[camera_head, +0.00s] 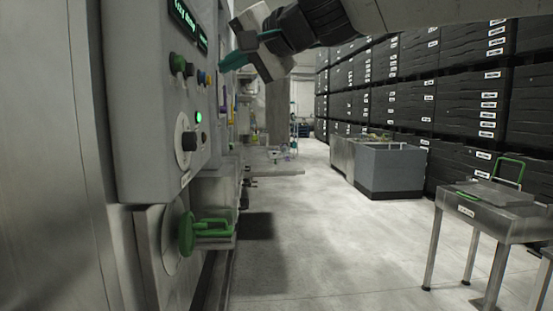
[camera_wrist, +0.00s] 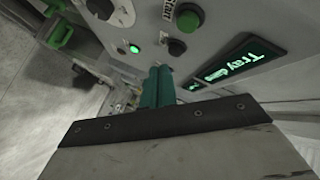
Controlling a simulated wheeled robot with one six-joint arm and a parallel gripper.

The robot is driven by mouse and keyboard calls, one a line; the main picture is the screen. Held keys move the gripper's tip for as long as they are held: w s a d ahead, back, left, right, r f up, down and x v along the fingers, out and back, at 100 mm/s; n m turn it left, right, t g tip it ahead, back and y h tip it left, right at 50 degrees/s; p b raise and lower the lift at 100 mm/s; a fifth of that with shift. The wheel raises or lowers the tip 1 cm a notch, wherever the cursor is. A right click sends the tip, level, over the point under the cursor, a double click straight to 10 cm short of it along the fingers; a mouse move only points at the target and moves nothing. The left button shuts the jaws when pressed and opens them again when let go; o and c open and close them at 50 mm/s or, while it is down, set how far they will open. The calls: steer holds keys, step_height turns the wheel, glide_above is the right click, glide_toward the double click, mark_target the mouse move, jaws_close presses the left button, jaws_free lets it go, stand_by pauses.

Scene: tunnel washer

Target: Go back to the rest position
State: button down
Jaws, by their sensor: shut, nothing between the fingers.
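My gripper (camera_head: 236,62) is at the top of the head view, just right of the grey control panel (camera_head: 150,100), its teal fingers pointing left toward the panel. In the wrist view the teal fingers (camera_wrist: 157,87) are shut together with nothing between them. The panel carries a lit green display (camera_head: 184,20), which reads "Tray down" in the wrist view (camera_wrist: 250,55). A green button (camera_wrist: 188,20) and a black button (camera_wrist: 177,47) show near the fingertips. A gap between fingers and panel is hard to judge.
A green handle (camera_head: 205,230) juts out below the panel. A steel table (camera_head: 500,205) with a green handle stands at right. A grey bin (camera_head: 390,171) stands farther back, before stacked black crates (camera_head: 460,100). The floor (camera_head: 330,235) between is clear.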

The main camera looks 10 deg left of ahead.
steer(key=s+d+f+n+g+h, duration=0.1)
steer(key=s+d+f+g+h, duration=0.15)
steer(key=d+f, duration=0.6)
steer(key=s+d+f+n+g+h, duration=0.2)
steer(key=s+d+f+h, duration=0.25)
steer(key=f, duration=0.75)
steer(key=s+d+f+m+h, duration=0.1)
steer(key=s+d+f+h, duration=0.1)
steer(key=s+d+f, duration=0.4)
steer(key=s+d+f+m+g+h, duration=0.1)
steer(key=s+d+f, duration=0.5)
steer(key=d, duration=0.8)
steer(key=s+d+f+m+g+h, duration=0.1)
steer(key=s+d+f+h, duration=0.2)
steer(key=s+d+f, duration=0.3)
steer(key=d, duration=0.4)
steer(key=shift+s+f, duration=0.2)
steer(key=shift+f, duration=0.1)
